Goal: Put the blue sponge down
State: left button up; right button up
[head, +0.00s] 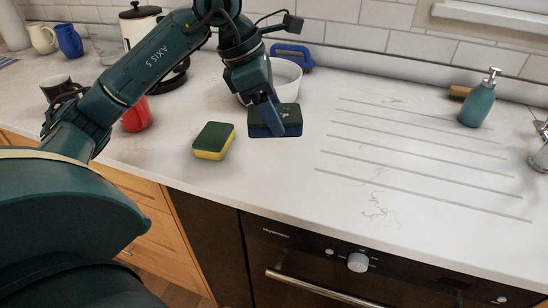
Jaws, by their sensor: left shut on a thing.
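The blue sponge (291,129) has a dark top and a blue lower layer. It is at the middle of the white counter, in front of a white bowl. My left gripper (275,118) points down over it and is shut on it; one blue finger shows against its front side. The sponge is at or very near the counter surface; I cannot tell whether it touches. My right gripper is not in view.
A green and yellow sponge (213,141) lies just left of the blue one. A white bowl (287,76) stands close behind, and a red cup (136,113) at the left. A teal soap bottle (477,103) stands at right. The grooved drainer (420,150) is clear.

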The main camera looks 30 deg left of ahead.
aim_at(252, 113)
pick_arm(q)
notch_tip(252, 113, down, 9)
jog(key=shift+f+b, duration=0.15)
jog(key=shift+b, duration=0.2)
jog(key=shift+f, duration=0.15)
jog(key=o, duration=0.7)
jog(key=shift+c, duration=0.2)
jog(key=shift+r, duration=0.3)
jog(key=v, duration=1.1)
jog(key=shift+s+a+r+p, duration=0.1)
jog(key=shift+r+p, duration=0.25)
jog(key=shift+r, duration=0.05)
